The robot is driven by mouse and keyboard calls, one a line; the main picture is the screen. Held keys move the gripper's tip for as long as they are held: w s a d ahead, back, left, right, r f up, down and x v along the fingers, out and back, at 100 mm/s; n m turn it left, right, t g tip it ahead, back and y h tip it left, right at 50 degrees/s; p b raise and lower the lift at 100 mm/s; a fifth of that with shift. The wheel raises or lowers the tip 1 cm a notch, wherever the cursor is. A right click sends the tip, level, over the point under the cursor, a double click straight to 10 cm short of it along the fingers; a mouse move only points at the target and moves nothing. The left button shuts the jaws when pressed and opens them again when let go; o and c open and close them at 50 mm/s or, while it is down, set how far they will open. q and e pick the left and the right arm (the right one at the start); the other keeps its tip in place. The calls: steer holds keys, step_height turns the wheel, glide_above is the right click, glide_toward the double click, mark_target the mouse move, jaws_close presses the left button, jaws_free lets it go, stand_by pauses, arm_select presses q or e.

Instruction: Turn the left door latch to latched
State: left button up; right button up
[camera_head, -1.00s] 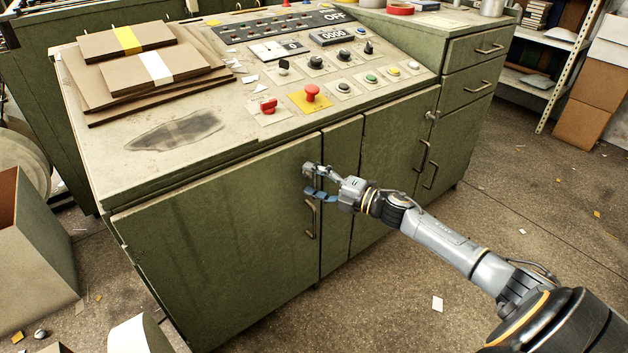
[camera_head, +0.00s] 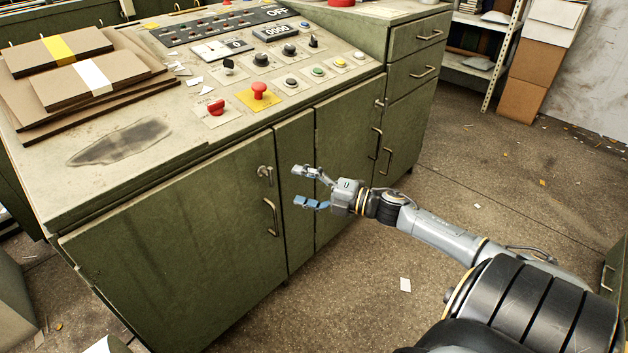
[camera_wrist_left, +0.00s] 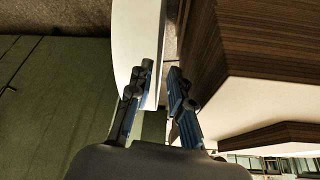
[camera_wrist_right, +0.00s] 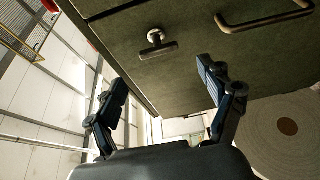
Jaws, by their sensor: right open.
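The left door latch (camera_head: 265,172) is a small metal T-shaped handle high on the left green door (camera_head: 180,255), above the door's pull handle (camera_head: 271,217). In the right wrist view the latch (camera_wrist_right: 157,44) shows clearly, its bar roughly parallel to the pull handle (camera_wrist_right: 265,19). My right gripper (camera_head: 302,187) is open and empty, apart from the latch and to its right in the head view. Its spread fingers also show in the right wrist view (camera_wrist_right: 162,85). My left gripper (camera_wrist_left: 160,69) shows only in the left wrist view, its fingers parted by a narrow gap.
The console top carries a red mushroom button (camera_head: 259,90), a red knob (camera_head: 216,107) and stacked greyboard (camera_head: 85,80). A second latch (camera_head: 380,103) sits on the right door. Open floor (camera_head: 400,250) lies right of the cabinet.

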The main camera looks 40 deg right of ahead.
steer(key=shift+v, duration=1.7)
